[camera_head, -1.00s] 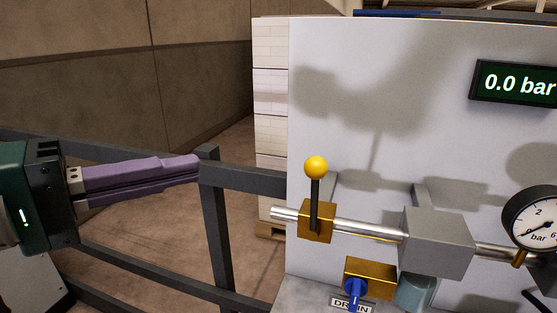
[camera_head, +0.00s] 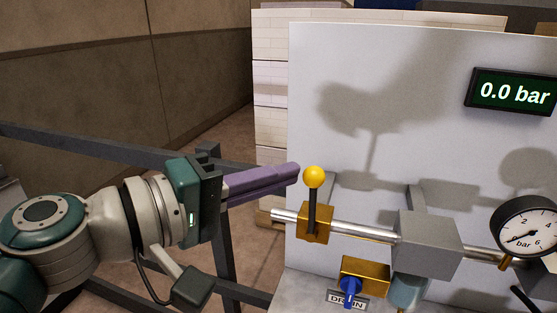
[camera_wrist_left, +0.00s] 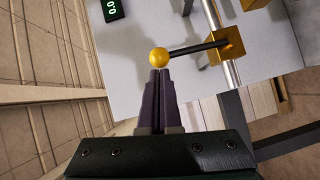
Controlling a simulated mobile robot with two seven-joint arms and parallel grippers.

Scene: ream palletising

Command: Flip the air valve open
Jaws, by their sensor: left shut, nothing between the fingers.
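The air valve is a brass block (camera_head: 316,224) on a silver pipe, with a black lever (camera_head: 313,205) standing upright and a yellow ball knob (camera_head: 314,177) on top. My left gripper (camera_head: 296,172) is shut and empty, its purple fingertips just left of the knob in the head view. In the left wrist view the knob (camera_wrist_left: 158,57) shows right at the tips of the closed fingers (camera_wrist_left: 158,72); I cannot tell whether they touch. The lever (camera_wrist_left: 195,48) runs from it to the brass block (camera_wrist_left: 229,45). My right gripper is not in view.
A grey box (camera_head: 428,243) and a gauge (camera_head: 525,232) sit along the pipe to the right. A display (camera_head: 513,92) reads 0.0 bar. A blue drain handle (camera_head: 350,286) is below. A dark rail fence (camera_head: 100,150) stands at left, before a pale stack (camera_head: 272,90).

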